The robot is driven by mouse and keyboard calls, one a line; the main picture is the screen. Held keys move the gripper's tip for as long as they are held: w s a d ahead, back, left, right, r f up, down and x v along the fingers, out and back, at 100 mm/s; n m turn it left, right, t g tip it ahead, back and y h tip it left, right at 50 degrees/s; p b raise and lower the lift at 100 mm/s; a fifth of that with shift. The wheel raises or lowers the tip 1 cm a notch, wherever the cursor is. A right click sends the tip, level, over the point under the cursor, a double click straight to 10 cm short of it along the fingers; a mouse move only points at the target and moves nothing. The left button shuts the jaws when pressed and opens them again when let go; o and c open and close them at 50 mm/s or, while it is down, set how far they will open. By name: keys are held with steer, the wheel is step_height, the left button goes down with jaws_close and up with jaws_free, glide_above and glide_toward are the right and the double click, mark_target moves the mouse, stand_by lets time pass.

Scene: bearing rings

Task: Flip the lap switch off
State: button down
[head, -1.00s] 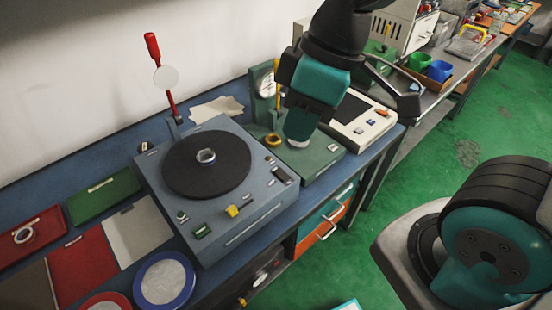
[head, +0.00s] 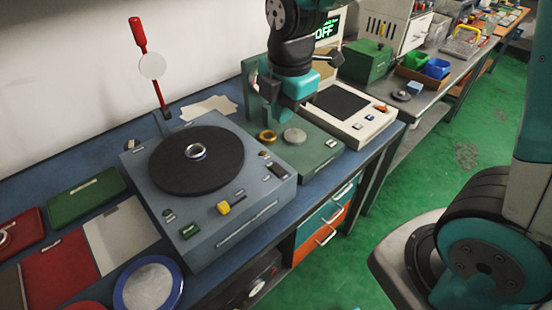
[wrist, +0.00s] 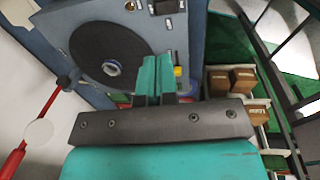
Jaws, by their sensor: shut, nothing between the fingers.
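The lap is a grey-blue machine (head: 215,235) on the bench with a round black plate (head: 185,168) and a metal ring (head: 195,152) on it. A dark rocker switch (head: 275,170) is at the right of its top panel; its position is too small to tell. In the wrist view, a dark switch (wrist: 165,6) is at the top edge. My gripper (head: 290,100) is above the green fixture right of the lap, apart from the switch. In the wrist view my gripper (wrist: 156,62) has its teal fingers together, empty, overlapping the lap's edge in the picture.
A green fixture (head: 312,150) and a white scale-like device (head: 352,115) stand to the right.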

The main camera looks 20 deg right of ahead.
mark_target(275, 166)
steer(key=f, duration=0.4)
steer(key=w+f, duration=0.1)
steer(key=f, duration=0.9)
steer(key=shift+w+a+p, duration=0.3)
steer(key=shift+p, duration=0.1)
